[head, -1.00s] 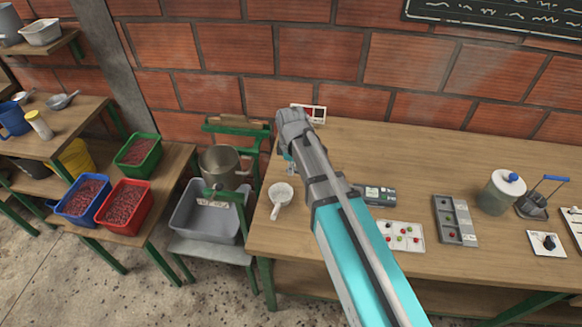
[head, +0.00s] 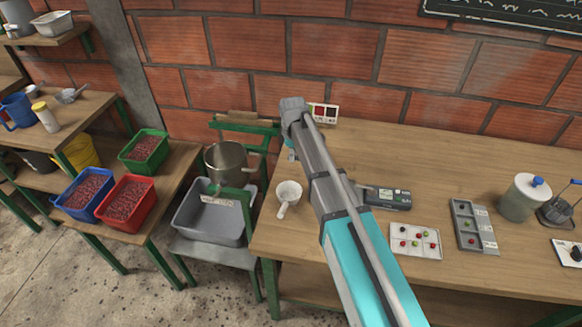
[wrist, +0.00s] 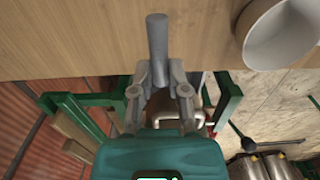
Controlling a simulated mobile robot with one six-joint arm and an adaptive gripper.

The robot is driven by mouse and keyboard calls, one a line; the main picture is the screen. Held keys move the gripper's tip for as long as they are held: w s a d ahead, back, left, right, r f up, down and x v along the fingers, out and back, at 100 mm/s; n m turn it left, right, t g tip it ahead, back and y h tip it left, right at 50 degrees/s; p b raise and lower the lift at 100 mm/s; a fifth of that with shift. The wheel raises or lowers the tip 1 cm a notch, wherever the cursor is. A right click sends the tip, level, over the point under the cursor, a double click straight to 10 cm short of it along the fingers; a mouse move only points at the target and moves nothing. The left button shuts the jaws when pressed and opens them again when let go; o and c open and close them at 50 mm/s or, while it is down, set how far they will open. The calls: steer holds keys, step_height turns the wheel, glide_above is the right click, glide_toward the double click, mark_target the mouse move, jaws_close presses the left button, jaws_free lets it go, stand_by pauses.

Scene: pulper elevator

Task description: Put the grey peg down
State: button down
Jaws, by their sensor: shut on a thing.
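The grey peg (wrist: 157,38) is a plain round rod. In the wrist view it sticks out beyond my gripper (wrist: 160,73), whose two fingers are shut on its near part. The peg shows against the wooden table top (wrist: 75,35), near the table's edge. I cannot tell whether its far end touches the wood. In the head view my own arm hides the peg and most of the gripper.
A white handled cup (head: 289,191) stands near the table's left end, right of the peg in the wrist view (wrist: 285,35). A scale (head: 388,198), a bean tray (head: 416,242) and a grey compartment tray (head: 466,222) lie to the right. A grey tub (head: 211,222) and pot (head: 226,162) stand left.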

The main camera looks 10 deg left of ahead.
mark_target(291, 167)
steer(key=shift+w+a+f+b, duration=0.2)
steer(key=shift+w+f+b, duration=0.2)
steer(key=shift+f, duration=0.15)
steer(key=shift+w+a+f+b, duration=0.15)
steer(key=shift+w+f+b, duration=0.1)
steer(key=shift+w+f, duration=0.2)
steer(key=shift+w+a+f+b, duration=0.15)
steer(key=shift+w+f+b, duration=0.2)
steer(key=shift+f+b, duration=1.5)
steer(key=shift+f, duration=0.2)
steer(key=c, duration=0.6)
jaws_free()
steer(key=shift+c, duration=0.2)
step_height(291, 167, up, 14)
steer(key=p, duration=1.3)
